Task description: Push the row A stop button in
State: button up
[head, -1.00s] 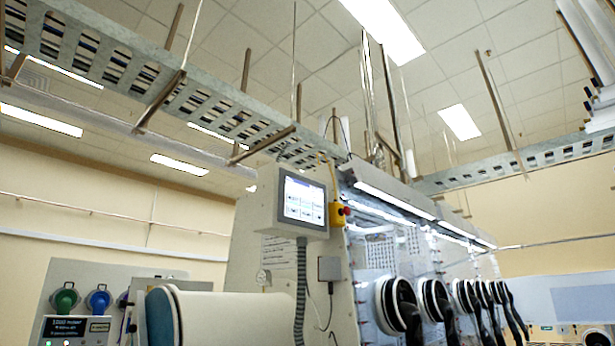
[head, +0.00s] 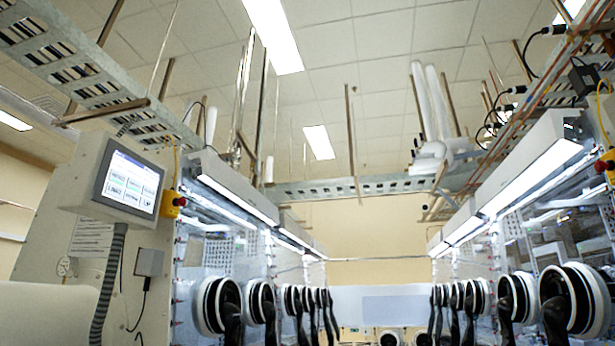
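A yellow stop box (head: 171,210) with a red button (head: 181,201) on its right side is mounted beside the touchscreen panel (head: 128,184) at the end of the left glovebox row (head: 240,192). A second yellow stop box (head: 608,158) with a red button (head: 600,166) shows at the right edge, on the right glovebox row (head: 530,168). I cannot read a row letter on either, so I cannot tell which is row A. My gripper is not in view.
Black gloves hang from round ports (head: 218,304) along both rows. An aisle runs between the rows to a pale far wall (head: 375,255). A grey corrugated hose (head: 108,285) hangs below the panel. A cable tray (head: 95,80) crosses overhead.

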aim_at(182, 201)
jog(key=u, duration=1.35)
